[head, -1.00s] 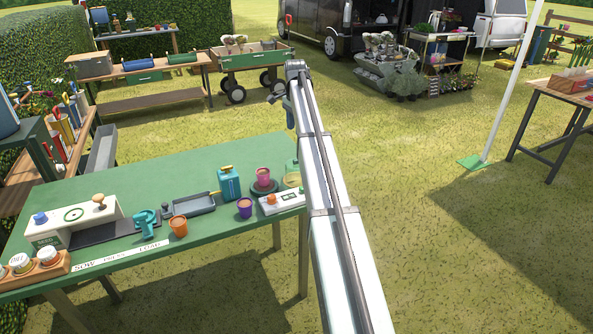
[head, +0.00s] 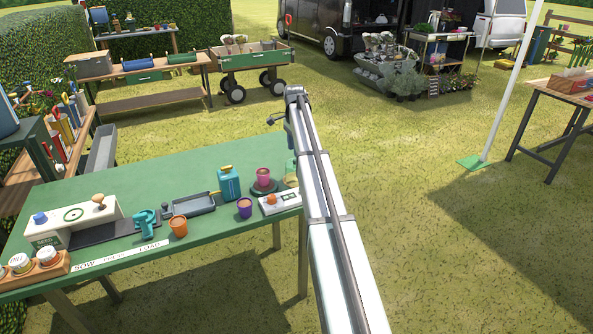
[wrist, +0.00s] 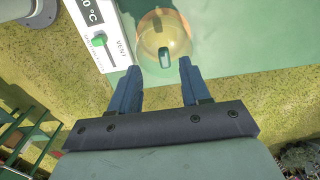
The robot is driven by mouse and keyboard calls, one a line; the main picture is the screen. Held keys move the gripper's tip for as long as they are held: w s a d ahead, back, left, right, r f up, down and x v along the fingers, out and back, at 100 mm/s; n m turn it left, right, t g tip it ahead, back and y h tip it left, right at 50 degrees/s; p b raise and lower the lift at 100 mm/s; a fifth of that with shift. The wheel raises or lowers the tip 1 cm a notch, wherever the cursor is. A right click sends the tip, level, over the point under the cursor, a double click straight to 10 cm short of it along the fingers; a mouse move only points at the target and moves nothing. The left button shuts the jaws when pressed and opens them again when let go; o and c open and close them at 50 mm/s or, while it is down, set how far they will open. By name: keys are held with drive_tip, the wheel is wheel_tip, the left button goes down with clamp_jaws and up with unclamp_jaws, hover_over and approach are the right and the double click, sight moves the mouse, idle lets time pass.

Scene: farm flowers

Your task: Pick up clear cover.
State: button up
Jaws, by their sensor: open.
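The clear cover (wrist: 166,36) is a see-through, amber-tinted dome on the green table top. In the wrist view it sits just beyond my fingertips, near the top middle. In the head view what looks like the same cover (head: 291,181) shows at the table's right end, partly hidden by my arm. My gripper (wrist: 159,68) is open and empty, its two blue fingers apart and pointing toward the dome. The dome is not between the fingers.
A white panel with a green vent slider (wrist: 101,40) stands left of the dome. Grass lies beyond the table's edge.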

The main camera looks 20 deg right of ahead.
drive_tip(key=shift+w+d+f, duration=0.15)
drive_tip(key=shift+f, duration=1.2)
drive_tip(key=shift+w+d+f, duration=0.1)
drive_tip(key=shift+f, duration=1.25)
drive_tip(key=shift+c, duration=0.3)
clamp_jaws()
